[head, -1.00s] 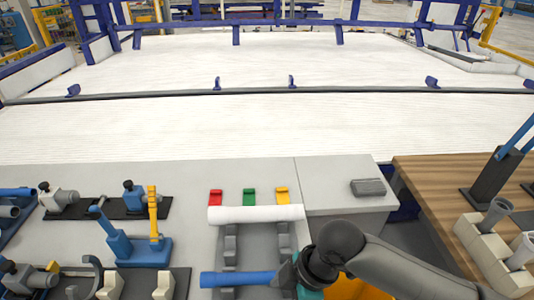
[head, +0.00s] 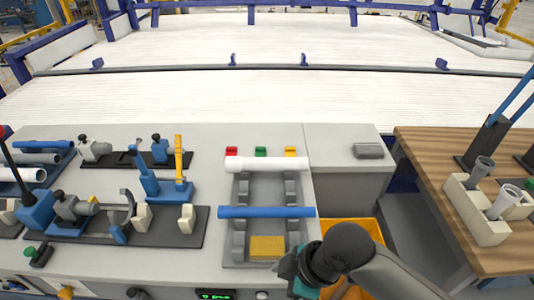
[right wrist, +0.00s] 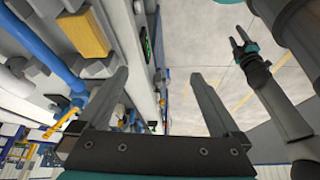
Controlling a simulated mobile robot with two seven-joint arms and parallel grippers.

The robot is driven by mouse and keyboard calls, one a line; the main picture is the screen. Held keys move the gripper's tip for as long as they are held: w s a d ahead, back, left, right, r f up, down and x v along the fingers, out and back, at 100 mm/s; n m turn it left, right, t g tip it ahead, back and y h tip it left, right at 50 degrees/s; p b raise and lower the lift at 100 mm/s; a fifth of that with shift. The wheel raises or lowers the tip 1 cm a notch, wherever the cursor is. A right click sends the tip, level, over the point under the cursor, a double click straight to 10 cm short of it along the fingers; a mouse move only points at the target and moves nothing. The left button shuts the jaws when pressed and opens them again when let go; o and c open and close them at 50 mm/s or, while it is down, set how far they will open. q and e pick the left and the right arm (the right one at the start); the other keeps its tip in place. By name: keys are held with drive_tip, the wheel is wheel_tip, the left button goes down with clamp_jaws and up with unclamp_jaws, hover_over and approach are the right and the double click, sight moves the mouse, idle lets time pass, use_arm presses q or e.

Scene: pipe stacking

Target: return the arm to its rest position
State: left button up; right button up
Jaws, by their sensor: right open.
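My right gripper (head: 284,267) is at the front right corner of the grey rack (head: 240,262), apart from the blue pipe. In the right wrist view its two fingers (right wrist: 162,85) are wide apart with nothing between them. The blue pipe (head: 267,212) lies across the rack's supports; part of it also shows in the right wrist view (right wrist: 50,62). A white pipe (head: 265,163) lies across the back end of the rack. My left gripper (right wrist: 240,42) shows small in the right wrist view, its fingers apart and empty; it is not in the head view.
A yellow block (head: 267,246) sits at the rack's front. Fixtures with a blue stand (head: 160,185) and several pipes fill the left of the table. An orange bin (head: 352,229) is right of the rack. A wooden table (head: 440,165) holds a beige pipe holder (head: 475,215).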

drive_tip(key=s+d+f+m+t+h, duration=0.1)
drive_tip(key=s+d+m+h, duration=0.1)
drive_tip(key=s+d+m, duration=0.35)
drive_tip(key=s+d+m+t+h, duration=0.1)
drive_tip(key=s+d+m+h, duration=0.2)
drive_tip(key=d+m, duration=0.6)
wheel_tip(320, 180, down, 26)
drive_tip(key=s+r+b, duration=0.1)
drive_tip(key=s+b, duration=0.1)
drive_tip(key=b, duration=0.2)
use_arm(q)
wheel_tip(320, 180, down, 8)
drive_tip(key=b, duration=0.3)
drive_tip(key=shift+w+b, duration=0.4)
use_arm(e)
drive_tip(key=s+d+f+g, duration=0.2)
drive_tip(key=s+f, duration=1.2)
drive_tip(key=f, duration=0.4)
drive_tip(key=shift+s+d+f+n, duration=0.15)
drive_tip(key=shift+s+f+n, duration=0.2)
drive_tip(key=shift+n, duration=0.1)
use_arm(q)
drive_tip(key=shift+r, duration=0.1)
